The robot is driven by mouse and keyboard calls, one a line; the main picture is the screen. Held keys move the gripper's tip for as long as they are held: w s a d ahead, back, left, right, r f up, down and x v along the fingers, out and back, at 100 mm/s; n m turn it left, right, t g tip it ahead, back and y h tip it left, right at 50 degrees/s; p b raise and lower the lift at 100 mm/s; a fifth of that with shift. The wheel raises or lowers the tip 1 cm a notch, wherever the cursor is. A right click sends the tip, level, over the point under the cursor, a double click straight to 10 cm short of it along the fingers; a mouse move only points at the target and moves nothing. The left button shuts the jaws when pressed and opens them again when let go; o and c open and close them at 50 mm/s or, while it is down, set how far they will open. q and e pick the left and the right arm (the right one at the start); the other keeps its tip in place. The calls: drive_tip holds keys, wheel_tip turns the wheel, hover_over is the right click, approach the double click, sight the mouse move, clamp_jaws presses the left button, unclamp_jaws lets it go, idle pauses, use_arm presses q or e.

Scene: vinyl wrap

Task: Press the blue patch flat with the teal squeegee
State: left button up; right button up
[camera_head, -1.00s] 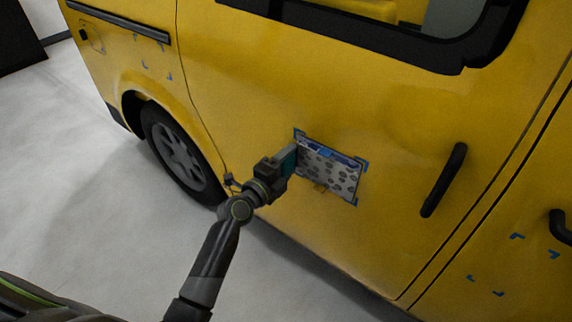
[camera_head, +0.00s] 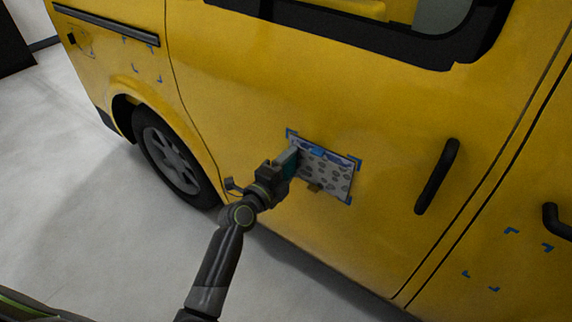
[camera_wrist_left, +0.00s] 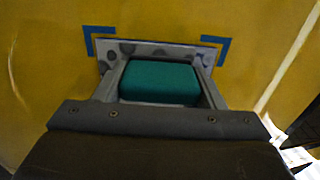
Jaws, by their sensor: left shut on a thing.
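The patch (camera_head: 332,177) is on the yellow van's side panel between blue corner marks. It looks pale with grey spots and has a bluish band along its top edge. A small blue piece sits at its top and a brownish one at its bottom edge. My left gripper (camera_head: 286,161) is at the patch's left edge, shut on the teal squeegee (camera_wrist_left: 160,82). In the left wrist view the squeegee lies between both fingers, with a strip of the spotted patch (camera_wrist_left: 148,48) beyond it. Whether the squeegee touches the patch is unclear. My right gripper is not in view.
The yellow van (camera_head: 240,70) fills most of the view. Black handles (camera_head: 437,177) stick out right of the patch. More blue corner marks (camera_head: 512,231) show at the lower right and upper left. A wheel (camera_head: 170,158) is at the left. The grey floor is clear.

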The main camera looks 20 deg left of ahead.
sight(312, 165)
use_arm(q)
drive_tip(key=shift+s+d+b, duration=0.2)
drive_tip(key=shift+d, duration=0.35)
drive_tip(key=shift+s+d+b, duration=0.15)
drive_tip(key=shift+d, duration=0.35)
drive_tip(key=shift+d, duration=0.15)
drive_tip(key=shift+s+d+b, duration=0.35)
drive_tip(key=shift+d+b, duration=0.05)
drive_tip(key=shift+d, duration=0.5)
drive_tip(key=shift+d, duration=0.1)
